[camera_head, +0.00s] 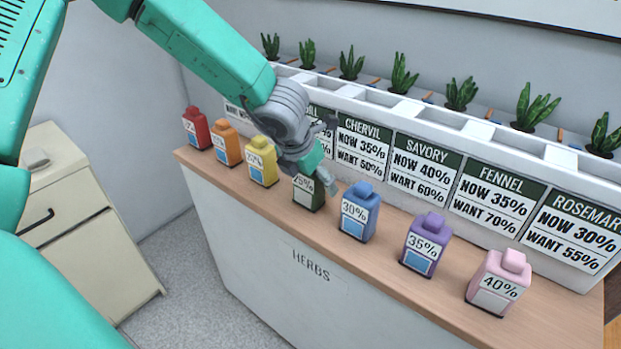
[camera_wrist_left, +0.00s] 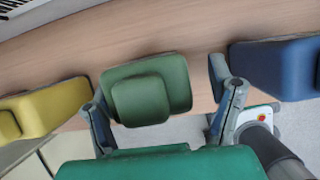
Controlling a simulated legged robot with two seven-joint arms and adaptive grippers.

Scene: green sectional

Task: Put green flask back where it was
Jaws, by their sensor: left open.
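The green flask (camera_head: 308,194) stands upright on the wooden counter, in the row between the yellow flask (camera_head: 262,162) and the blue flask (camera_head: 358,212). Its label reads 25%. My left gripper (camera_head: 318,182) is right above it and hides its top in the head view. In the left wrist view, the green flask (camera_wrist_left: 148,90) lies between the two spread fingers of my left gripper (camera_wrist_left: 165,100), with the fingers open on either side of it. I cannot tell whether a finger touches it. My right gripper is not in view.
Red (camera_head: 196,128), orange (camera_head: 226,142), purple (camera_head: 425,242) and pink (camera_head: 499,282) flasks share the counter (camera_head: 390,262). Behind them stands a white planter (camera_head: 440,120) with herb signs and several plants. A cream drawer cabinet (camera_head: 80,215) stands at the left.

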